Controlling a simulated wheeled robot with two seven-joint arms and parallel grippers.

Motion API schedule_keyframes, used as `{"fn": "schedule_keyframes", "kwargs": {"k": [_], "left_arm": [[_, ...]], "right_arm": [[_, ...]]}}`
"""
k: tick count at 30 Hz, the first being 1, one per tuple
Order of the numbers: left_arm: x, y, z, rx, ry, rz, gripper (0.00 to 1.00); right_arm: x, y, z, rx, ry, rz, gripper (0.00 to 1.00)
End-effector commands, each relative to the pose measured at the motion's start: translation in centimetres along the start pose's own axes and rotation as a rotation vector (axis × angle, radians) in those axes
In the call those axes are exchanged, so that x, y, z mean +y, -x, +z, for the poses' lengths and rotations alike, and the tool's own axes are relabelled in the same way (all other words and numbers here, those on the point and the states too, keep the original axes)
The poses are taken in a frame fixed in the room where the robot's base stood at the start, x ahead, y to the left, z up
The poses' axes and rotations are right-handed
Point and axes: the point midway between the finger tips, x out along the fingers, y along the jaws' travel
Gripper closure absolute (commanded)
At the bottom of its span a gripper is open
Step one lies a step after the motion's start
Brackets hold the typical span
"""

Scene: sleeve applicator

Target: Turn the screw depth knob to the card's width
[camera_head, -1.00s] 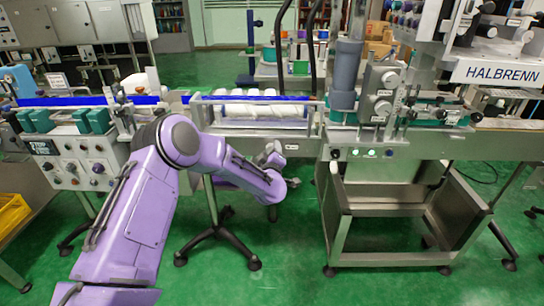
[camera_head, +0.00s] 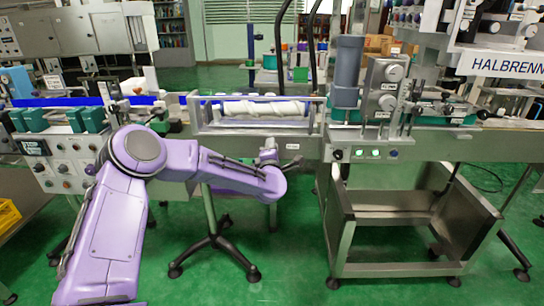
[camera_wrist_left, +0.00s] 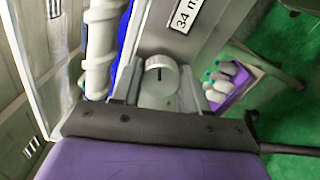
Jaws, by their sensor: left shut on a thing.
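The screw depth knob (camera_wrist_left: 161,76) is a round silver knob with a dark pointer line, seen in the left wrist view. My left gripper (camera_wrist_left: 160,88) has one finger on each side of it and is shut on it. In the head view my left gripper (camera_head: 268,145) is at the front rail below the white spiral screw (camera_head: 262,108). Part of the screw also shows in the left wrist view (camera_wrist_left: 100,45). A white card (camera_wrist_left: 186,14) beside the knob reads "34 m", cut off by the frame; it also shows in the head view (camera_head: 292,146). My right gripper is out of view.
A grey column and knob unit (camera_head: 383,88) stands right of the screw, above a steel frame (camera_head: 400,215). A control box with knobs (camera_head: 65,165) is at left. A purple tray with bottles (camera_wrist_left: 232,80) lies below the rail. Green floor is open in front.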

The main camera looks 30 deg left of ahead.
Motion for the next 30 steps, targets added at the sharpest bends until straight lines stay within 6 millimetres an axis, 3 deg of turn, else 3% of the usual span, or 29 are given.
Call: {"fn": "schedule_keyframes", "kwargs": {"k": [9, 25, 26, 27, 30], "left_arm": [[-0.24, 0.05, -0.02, 0.000, 0.110, -0.003, 0.87], [-0.13, 0.06, 0.00, 0.000, 0.129, -0.003, 0.87], [-0.13, 0.06, 0.00, 0.000, 0.129, -0.003, 0.46], [-0.13, 0.05, 0.00, 0.000, 0.129, -0.003, 0.33], [-0.06, 0.03, -0.01, 0.000, 0.129, -0.002, 0.31]], "right_arm": [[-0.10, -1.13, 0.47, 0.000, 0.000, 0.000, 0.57], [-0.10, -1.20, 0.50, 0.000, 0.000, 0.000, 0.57], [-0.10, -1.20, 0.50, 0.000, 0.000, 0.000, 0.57], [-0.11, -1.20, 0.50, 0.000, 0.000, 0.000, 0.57], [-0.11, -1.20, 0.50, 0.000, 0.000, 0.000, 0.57]]}}
